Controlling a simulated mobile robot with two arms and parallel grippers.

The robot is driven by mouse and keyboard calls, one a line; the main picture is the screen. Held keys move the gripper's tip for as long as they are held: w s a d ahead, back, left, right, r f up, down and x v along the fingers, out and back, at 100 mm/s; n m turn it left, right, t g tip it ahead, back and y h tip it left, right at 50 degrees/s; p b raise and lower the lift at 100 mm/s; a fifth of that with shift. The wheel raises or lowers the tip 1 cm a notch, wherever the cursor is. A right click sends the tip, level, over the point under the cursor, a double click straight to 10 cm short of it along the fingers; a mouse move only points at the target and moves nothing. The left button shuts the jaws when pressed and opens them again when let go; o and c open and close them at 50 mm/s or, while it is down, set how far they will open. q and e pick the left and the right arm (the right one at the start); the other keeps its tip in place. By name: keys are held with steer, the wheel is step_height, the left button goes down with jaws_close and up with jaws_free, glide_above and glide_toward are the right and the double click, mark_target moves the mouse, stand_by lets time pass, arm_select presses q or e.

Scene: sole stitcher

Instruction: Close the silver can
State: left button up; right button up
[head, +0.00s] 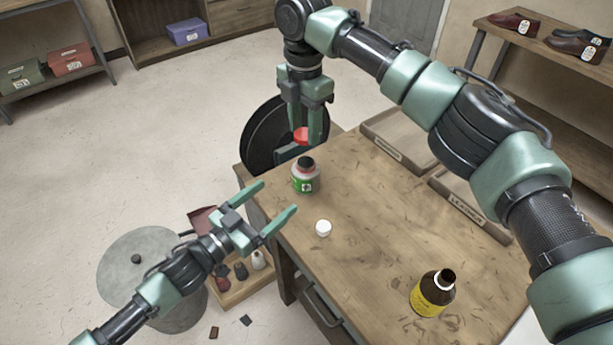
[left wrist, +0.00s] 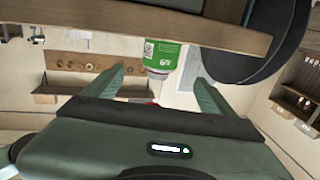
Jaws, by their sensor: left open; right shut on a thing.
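The silver can (head: 306,178), with a green label, stands upright near the table's left corner. Its dark neck with a red ring is uncovered. My right gripper (head: 303,136) is shut on a red cap (head: 301,135), held above the can and apart from it. My left gripper (head: 279,196) is open and empty, just left of the table edge, its fingers pointing towards the can. In the left wrist view, which looks upside down, the can (left wrist: 162,53) shows between the two open fingers, beyond their tips.
A loose white cap (head: 323,228) lies on the table (head: 375,235) in front of the can. A brown bottle (head: 433,293) with a yellow label stands near the front. Wooden trays (head: 465,207) line the back edge. A round bin (head: 150,275) is beside the table.

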mark_target(306, 172)
arm_select(q)
steer(key=x, duration=1.2)
arm_select(e)
steer(key=shift+w, duration=0.1)
arm_select(q)
jaws_close()
arm_select(e)
steer(key=shift+f, duration=2.55)
